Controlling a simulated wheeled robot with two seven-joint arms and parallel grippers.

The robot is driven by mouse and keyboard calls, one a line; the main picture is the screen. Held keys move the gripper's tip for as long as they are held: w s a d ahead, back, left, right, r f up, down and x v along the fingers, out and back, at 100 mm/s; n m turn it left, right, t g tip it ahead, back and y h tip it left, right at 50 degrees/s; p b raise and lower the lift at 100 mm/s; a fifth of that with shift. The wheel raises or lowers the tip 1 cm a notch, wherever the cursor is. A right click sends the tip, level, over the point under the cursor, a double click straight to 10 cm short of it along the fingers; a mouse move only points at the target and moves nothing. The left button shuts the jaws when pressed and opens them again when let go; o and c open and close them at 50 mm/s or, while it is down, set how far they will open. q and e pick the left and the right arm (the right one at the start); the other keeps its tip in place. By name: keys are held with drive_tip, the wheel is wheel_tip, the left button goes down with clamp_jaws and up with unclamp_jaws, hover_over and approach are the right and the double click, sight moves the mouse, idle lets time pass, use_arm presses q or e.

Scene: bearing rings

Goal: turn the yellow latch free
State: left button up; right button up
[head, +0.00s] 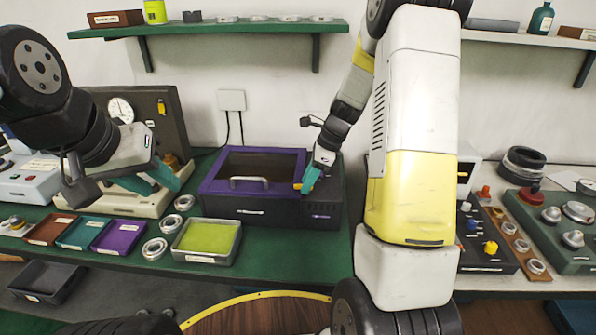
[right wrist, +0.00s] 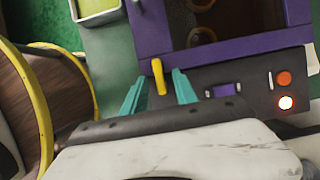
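The yellow latch (right wrist: 158,76) is a small bar at the front edge of the purple-framed lid (right wrist: 230,45) in the right wrist view. In the head view it is a small yellow spot (head: 298,186) at the lid's front right corner. My right gripper (right wrist: 158,84) has its two teal fingers apart, one on each side of the latch; I cannot tell whether either touches it. In the head view this gripper (head: 309,180) is over the machine's right front. My left gripper (head: 160,178) hangs at the left over the bench; its finger gap is not clear.
A control box (head: 487,240) stands at the right.

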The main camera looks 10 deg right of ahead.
clamp_jaws()
drive_tip(key=shift+n, duration=0.4)
drive_tip(key=n+g, duration=0.1)
drive_tip(key=n, duration=0.3)
drive_tip(key=shift+g, duration=0.4)
drive_tip(key=n, duration=0.2)
drive_tip(key=n+g, duration=0.1)
drive_tip(key=n, duration=0.1)
drive_tip(key=shift+g+h, duration=0.3)
drive_tip(key=n+g+h, duration=0.1)
drive_tip(key=n, duration=0.4)
drive_tip(key=shift+w, duration=0.1)
drive_tip(key=shift+n+g+h, duration=0.5)
drive_tip(key=shift+n+h, duration=0.3)
drive_tip(key=shift+n, duration=1.2)
